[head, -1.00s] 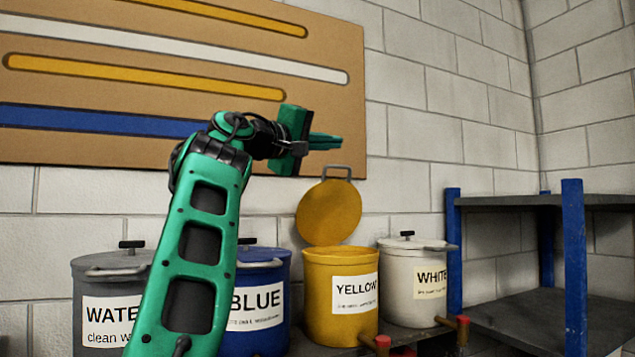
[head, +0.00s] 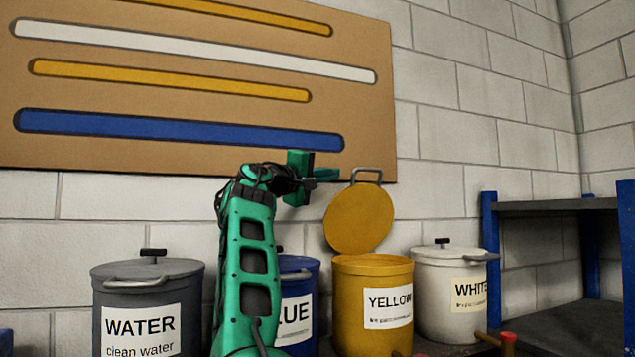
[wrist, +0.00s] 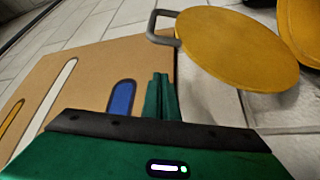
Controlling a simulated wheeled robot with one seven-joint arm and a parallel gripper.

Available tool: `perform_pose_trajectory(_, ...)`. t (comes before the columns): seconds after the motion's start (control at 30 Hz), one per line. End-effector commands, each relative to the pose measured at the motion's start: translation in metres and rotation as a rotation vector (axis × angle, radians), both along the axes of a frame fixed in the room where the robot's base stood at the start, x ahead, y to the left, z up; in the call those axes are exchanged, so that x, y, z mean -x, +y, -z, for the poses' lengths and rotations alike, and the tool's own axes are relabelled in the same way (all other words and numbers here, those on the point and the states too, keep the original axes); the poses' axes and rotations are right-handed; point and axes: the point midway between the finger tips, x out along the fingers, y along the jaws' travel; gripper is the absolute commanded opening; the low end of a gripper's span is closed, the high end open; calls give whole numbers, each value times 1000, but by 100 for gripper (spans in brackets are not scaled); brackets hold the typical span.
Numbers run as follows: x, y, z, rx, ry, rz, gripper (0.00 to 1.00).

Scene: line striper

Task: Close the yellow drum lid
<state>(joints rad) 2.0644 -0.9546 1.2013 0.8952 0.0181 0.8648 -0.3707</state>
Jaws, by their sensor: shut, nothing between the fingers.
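The yellow drum (head: 345,310) stands between the blue and white drums. Its round yellow lid (head: 359,219) is open, standing upright at the drum's back with its grey handle (head: 367,171) at the top. In the wrist view the lid (wrist: 238,48) and its handle (wrist: 156,24) show at the upper right, and part of the drum (wrist: 300,28) is at the corner. My green gripper (head: 328,174) is shut and empty, just left of the lid's handle in the head view. In the wrist view its closed fingers (wrist: 161,88) point toward the handle side, apart from the lid.
A grey WATER drum (head: 115,292) and a BLUE drum (head: 300,290), partly behind my arm, stand at left. A WHITE drum (head: 432,267) is at right, beside a blue-post shelf (head: 490,245). A striped board (head: 375,115) hangs on the wall behind.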

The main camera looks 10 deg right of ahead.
Motion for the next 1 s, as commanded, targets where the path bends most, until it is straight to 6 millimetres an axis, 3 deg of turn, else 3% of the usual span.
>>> perform_pose_trajectory(0.13, -10, -15, -4, -1, -1, 2, 0)
perform_pose_trajectory(0.63, 21, -25, 9, -2, 1, 2, 0)
perform_pose_trajectory(1.0, 26, -27, 11, 0, -1, 1, 0)
